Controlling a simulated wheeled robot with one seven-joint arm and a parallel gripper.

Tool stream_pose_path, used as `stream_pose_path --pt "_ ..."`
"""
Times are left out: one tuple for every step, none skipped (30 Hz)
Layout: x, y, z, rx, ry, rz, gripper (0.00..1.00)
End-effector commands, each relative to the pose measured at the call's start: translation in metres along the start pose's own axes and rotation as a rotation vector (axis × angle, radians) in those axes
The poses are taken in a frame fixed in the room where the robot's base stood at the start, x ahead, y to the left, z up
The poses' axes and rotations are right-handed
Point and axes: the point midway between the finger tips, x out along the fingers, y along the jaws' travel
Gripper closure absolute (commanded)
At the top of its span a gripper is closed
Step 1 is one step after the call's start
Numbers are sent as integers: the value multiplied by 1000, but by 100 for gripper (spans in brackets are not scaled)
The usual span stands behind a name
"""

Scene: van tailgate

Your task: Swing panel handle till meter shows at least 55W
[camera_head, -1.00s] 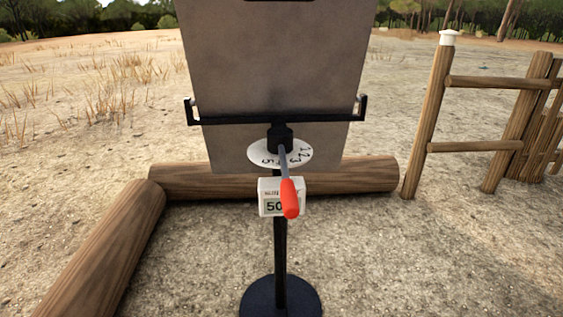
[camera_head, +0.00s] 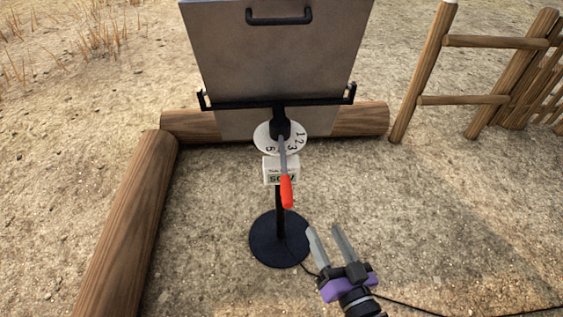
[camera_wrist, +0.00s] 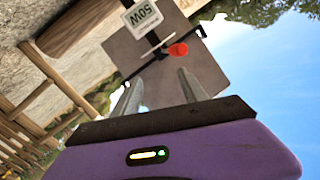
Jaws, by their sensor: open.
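The panel (camera_head: 280,60) stands tilted on a black post with a round base (camera_head: 279,240). Its handle (camera_head: 286,190) has a red grip on a grey rod and points toward me over a white numbered dial (camera_head: 262,139). The meter (camera_head: 272,166), a white box on the post, is partly covered by the handle in the head view. In the wrist view the meter (camera_wrist: 143,14) reads 50W, and the red grip (camera_wrist: 178,50) shows end-on beyond the fingers. My gripper (camera_head: 327,231) is open and empty, below and right of the red grip, not touching it.
Logs lie on the ground behind (camera_head: 362,119) and to the left (camera_head: 125,225) of the stand. A wooden fence (camera_head: 470,100) stands at the right. A black cable (camera_head: 410,305) runs from the base. The ground right of the stand is otherwise clear.

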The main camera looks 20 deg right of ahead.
Motion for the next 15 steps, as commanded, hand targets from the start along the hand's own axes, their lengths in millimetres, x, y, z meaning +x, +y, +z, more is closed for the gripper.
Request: stream_pose_path --pt "14 -11 -25 25 -2 -4 50" --pt "22 -14 -31 44 -7 -6 50" --pt "32 -19 -38 68 -13 -10 50" --pt "40 -22 -43 88 -20 -12 50" --pt "48 -25 -47 106 -27 -15 50" --pt "59 -30 -52 132 -37 -19 50" --pt "66 -32 -55 150 -48 -21 50" --pt "73 -35 -57 171 -56 -24 50" --pt "82 -38 -59 196 -71 -26 50" --pt "88 -40 -59 216 -83 -28 50" --pt "94 -42 -59 235 -96 -29 50" --pt "102 -44 -55 266 -118 -30 50" --pt "107 -44 -48 291 -139 -30 50" --pt "110 -43 -36 316 -164 -28 50" --pt "109 -40 -19 346 -198 -22 50"
